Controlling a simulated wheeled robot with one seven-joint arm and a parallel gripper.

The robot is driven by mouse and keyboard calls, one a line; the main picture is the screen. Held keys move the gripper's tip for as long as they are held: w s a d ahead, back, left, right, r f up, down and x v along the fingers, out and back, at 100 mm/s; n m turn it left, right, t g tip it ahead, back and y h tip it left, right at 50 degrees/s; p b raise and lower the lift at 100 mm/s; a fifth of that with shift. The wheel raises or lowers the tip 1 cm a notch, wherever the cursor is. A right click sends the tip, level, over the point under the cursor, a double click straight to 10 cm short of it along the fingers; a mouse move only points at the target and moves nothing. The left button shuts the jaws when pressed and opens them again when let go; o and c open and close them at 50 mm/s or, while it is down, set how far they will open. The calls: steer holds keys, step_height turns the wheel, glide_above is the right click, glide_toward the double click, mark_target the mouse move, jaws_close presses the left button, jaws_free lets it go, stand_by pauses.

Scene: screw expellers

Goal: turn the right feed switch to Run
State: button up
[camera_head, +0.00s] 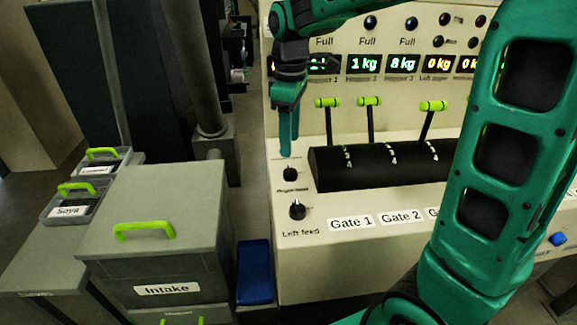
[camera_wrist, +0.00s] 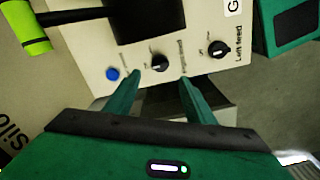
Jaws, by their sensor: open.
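The right feed switch is a small black knob (camera_head: 290,174) on the cream panel, left of the black lever drum. Its label is blurred. It also shows as a black knob in the wrist view (camera_wrist: 159,63), between and just beyond my fingertips. Its pointer setting is too small to read. The similar left feed switch (camera_head: 297,210) sits below it, and to its right in the wrist view (camera_wrist: 219,48). My gripper (camera_head: 288,150) points down just above the right feed switch. In the wrist view my gripper (camera_wrist: 160,76) is open, with a finger on each side of the knob and nothing held.
A blue button (camera_wrist: 112,74) sits left of the knob in the wrist view. The black drum (camera_head: 380,163) with green-topped levers is close on the right. A grey Intake box (camera_head: 165,225) and a blue bin (camera_head: 255,272) stand left of the panel.

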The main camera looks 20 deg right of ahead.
mark_target(290, 168)
step_height(290, 168, down, 9)
steer(key=shift+f, duration=0.1)
stand_by(0.3)
steer(key=c, duration=1.1)
